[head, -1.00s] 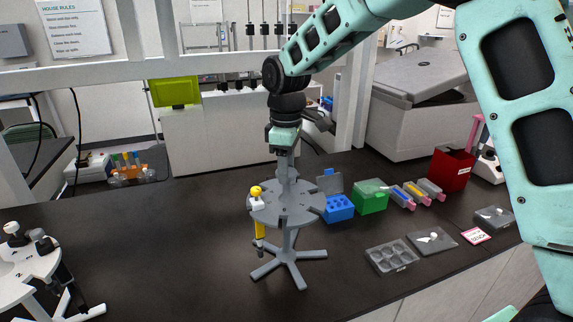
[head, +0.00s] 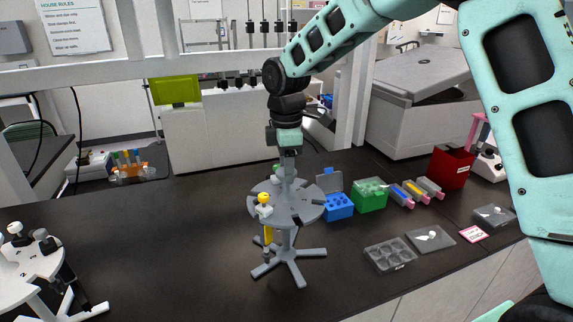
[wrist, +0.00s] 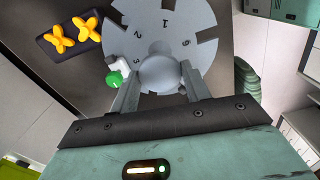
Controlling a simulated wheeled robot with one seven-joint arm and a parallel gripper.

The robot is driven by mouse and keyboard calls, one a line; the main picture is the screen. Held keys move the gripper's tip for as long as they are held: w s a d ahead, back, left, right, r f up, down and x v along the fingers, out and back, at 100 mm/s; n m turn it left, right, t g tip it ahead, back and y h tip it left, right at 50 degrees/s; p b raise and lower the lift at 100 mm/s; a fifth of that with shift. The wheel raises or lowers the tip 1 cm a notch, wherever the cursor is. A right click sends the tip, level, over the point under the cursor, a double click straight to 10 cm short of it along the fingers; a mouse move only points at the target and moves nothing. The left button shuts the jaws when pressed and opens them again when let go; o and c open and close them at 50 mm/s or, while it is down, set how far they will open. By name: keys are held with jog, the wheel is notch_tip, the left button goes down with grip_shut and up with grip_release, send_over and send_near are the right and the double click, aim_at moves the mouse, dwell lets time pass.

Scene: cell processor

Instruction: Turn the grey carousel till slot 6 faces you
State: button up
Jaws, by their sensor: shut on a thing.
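The grey carousel (head: 305,208) stands on a star-shaped foot on the dark bench. My gripper (head: 289,158) points down over its centre and is shut on the central knob (wrist: 163,73). In the wrist view the disc (wrist: 180,15) shows the numbers 1, 2, 3 and 6 around the knob; 6 is right of the knob. A yellow-topped pipette (head: 264,200) hangs at the disc's front left in the head view. A green-topped pipette (wrist: 114,78) sits near number 3 and shows partly behind the post in the head view.
A blue rack (head: 339,206), a green box (head: 369,196) and a red bin (head: 451,168) stand to the right. A clear well plate (head: 390,256) lies at front right. A white stand (head: 30,262) with pipettes is at the left edge. The bench between is clear.

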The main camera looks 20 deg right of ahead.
jog(key=shift+a+r, duration=0.1)
dwell(0.3)
jog(key=o, duration=1.4)
notch_tip(320, 180, up, 17)
jog(key=b, duration=0.3)
jog(key=shift+r, duration=0.15)
jog(key=s+a+f+m+b, duration=0.25)
jog(key=s+a+f, duration=0.25)
jog(key=s+f, duration=0.55)
jog(key=s+a+f+m+b, duration=0.25)
jog(key=s+a+f, duration=0.4)
jog(key=s, duration=0.65)
jog(key=s+d+f+m, duration=0.1)
jog(key=s+f, duration=0.2)
jog(key=s+d+f+m, duration=0.1)
jog(key=s+d+f, duration=0.1)
jog(key=s+f, duration=0.1)
jog(key=s+d+f+m, duration=0.1)
jog(key=s+d+f, duration=0.1)
jog(key=s+f, duration=0.1)
jog(key=shift+s+d+y+b, duration=0.2)
jog(key=shift+s+y+b, duration=0.1)
jog(key=shift+s, duration=0.15)
